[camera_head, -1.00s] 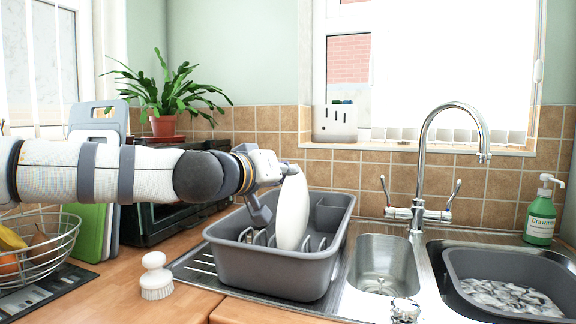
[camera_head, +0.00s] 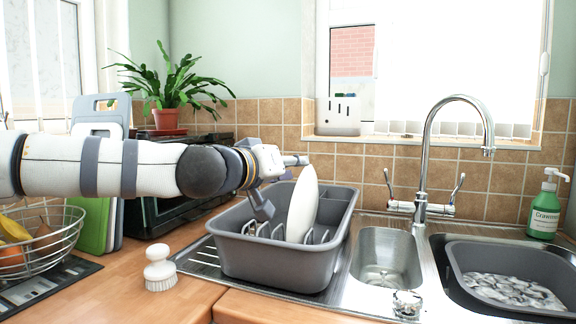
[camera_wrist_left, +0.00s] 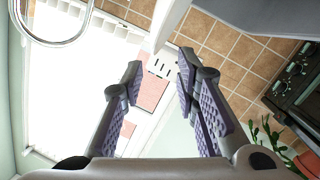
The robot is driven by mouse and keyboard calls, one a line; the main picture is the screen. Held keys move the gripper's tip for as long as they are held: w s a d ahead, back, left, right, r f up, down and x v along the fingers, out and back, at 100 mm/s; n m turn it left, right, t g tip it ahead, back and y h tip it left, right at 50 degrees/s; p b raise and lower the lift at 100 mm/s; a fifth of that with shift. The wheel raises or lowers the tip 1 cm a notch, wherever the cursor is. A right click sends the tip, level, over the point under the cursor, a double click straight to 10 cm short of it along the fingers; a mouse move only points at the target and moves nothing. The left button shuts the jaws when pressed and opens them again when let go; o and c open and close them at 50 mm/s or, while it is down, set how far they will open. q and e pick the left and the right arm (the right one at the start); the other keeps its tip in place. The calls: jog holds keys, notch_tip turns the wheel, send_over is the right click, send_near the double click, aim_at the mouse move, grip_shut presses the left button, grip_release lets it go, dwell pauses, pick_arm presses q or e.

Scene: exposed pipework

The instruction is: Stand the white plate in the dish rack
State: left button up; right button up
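The white plate (camera_head: 302,206) stands on edge in the grey dish rack (camera_head: 275,268), among its wire prongs, with its top tilted slightly to the right. My left gripper (camera_head: 283,188) is just left of the plate's upper part, with its fingers spread. One finger is near the plate's top edge and the other is lower, over the rack's left side. In the left wrist view the gripper (camera_wrist_left: 160,76) is open with nothing between its purple pads. A pale edge at the top, probably the plate (camera_wrist_left: 168,22), lies beyond the fingertips. My right gripper is not in view.
The tap (camera_head: 424,165) and steel sink (camera_head: 385,262) are right of the rack. A grey basin (camera_head: 470,290) and green soap bottle (camera_head: 545,212) are farther right. A white brush (camera_head: 160,268) and fruit basket (camera_head: 45,250) are left. A potted plant (camera_head: 168,100) stands behind my arm.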

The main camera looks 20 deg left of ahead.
pick_arm(q)
jog(key=v, duration=1.2)
jog(key=shift+r, duration=0.1)
